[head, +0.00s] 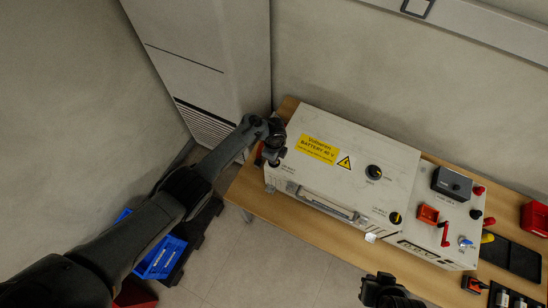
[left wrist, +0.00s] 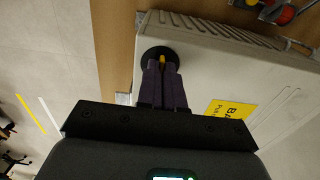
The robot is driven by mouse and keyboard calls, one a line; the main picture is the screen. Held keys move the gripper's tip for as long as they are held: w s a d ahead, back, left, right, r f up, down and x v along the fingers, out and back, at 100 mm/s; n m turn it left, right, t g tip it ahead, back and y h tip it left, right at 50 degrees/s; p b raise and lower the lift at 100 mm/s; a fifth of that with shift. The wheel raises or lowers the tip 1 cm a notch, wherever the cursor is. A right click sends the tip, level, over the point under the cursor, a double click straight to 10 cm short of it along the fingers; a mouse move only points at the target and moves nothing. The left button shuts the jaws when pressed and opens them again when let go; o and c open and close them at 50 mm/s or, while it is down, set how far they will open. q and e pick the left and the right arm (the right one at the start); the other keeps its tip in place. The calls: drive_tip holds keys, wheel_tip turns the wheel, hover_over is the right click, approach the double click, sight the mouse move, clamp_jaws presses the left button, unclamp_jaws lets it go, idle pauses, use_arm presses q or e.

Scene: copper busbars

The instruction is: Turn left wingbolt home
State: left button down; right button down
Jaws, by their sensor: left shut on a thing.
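The left wingbolt, a black round knob with a yellow mark, shows in the left wrist view (left wrist: 150,53) on the pale top of the battery box (left wrist: 205,45). My left gripper (left wrist: 162,66) is shut on it, its two dark fingers close together around its raised part. In the head view my left gripper (head: 270,156) is at the left end of the battery box (head: 330,178) and hides this wingbolt. Two similar black knobs with yellow marks, one upper (head: 374,172) and one lower (head: 395,217), sit farther right. My right gripper (head: 384,292) is at the bottom edge, apart from the box; its fingers are unclear.
The box stands on a wooden table (head: 255,200). To its right is a panel with a black device (head: 453,184), red parts and a red handle (head: 445,235). A red bin (head: 534,218) and dark tray (head: 508,259) lie farther right. Blue crates (head: 160,257) stand on the floor.

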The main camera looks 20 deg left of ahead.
idle(0.4)
use_arm(q)
drive_tip(key=c, duration=1.3)
unclamp_jaws()
drive_tip(key=shift+d, duration=0.1)
drive_tip(key=shift+r+p, duration=0.4)
drive_tip(key=shift+r, duration=0.25)
drive_tip(key=shift+r+p, duration=1.9)
drive_tip(key=shift+r, duration=2.85)
